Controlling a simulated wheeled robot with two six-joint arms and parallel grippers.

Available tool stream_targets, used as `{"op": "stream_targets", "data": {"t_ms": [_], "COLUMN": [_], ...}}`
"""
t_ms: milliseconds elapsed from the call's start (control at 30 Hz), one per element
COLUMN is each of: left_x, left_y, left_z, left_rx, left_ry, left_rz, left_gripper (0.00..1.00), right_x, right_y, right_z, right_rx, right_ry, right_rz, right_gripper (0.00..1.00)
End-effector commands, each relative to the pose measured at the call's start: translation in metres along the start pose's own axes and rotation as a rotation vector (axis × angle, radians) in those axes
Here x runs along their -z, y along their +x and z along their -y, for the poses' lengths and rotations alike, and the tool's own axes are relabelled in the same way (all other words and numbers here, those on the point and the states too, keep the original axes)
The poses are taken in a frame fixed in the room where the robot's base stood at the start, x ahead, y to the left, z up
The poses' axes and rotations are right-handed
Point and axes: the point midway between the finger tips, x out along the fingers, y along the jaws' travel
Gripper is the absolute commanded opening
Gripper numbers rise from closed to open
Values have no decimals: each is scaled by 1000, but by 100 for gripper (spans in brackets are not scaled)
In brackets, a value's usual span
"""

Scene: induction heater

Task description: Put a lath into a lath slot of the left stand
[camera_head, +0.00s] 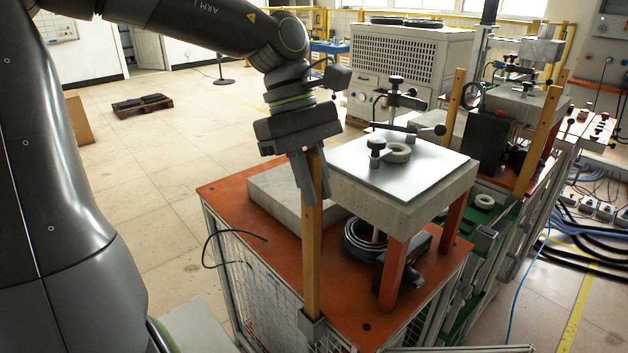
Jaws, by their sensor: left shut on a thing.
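My left gripper (311,182) points down and is shut on the upper part of a yellow wooden lath (312,250). The lath is upright at the near edge of the left stand (265,265), which has an orange top and wire mesh sides. Its lower end meets a small grey metal slot bracket (312,325) on that edge. I cannot tell how deep the end sits in it. My right gripper is not in view.
A raised slab with a metal plate (400,165) stands on orange legs right of the lath. A grey block (270,190) lies behind the lath. A black coil (362,240) sits below the slab. Other laths (541,140) stand upright on the right stand.

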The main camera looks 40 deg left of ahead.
Motion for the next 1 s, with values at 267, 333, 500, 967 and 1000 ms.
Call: {"op": "stream_targets", "data": {"t_ms": [267,333,500,967,1000], "left_x": [0,0,0,0,0], "left_y": [0,0,0,-29,-38], "left_z": [0,0,0,-1,-1], "left_rx": [0,0,0,-6,-7], "left_ry": [0,0,0,2,1], "left_rz": [0,0,0,0,-1], "left_gripper": [31,40,40,40,40], "right_x": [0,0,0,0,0], "right_y": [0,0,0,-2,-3], "right_z": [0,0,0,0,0], "right_rx": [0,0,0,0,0], "right_ry": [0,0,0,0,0], "right_rz": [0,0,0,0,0], "right_gripper": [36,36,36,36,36]}}
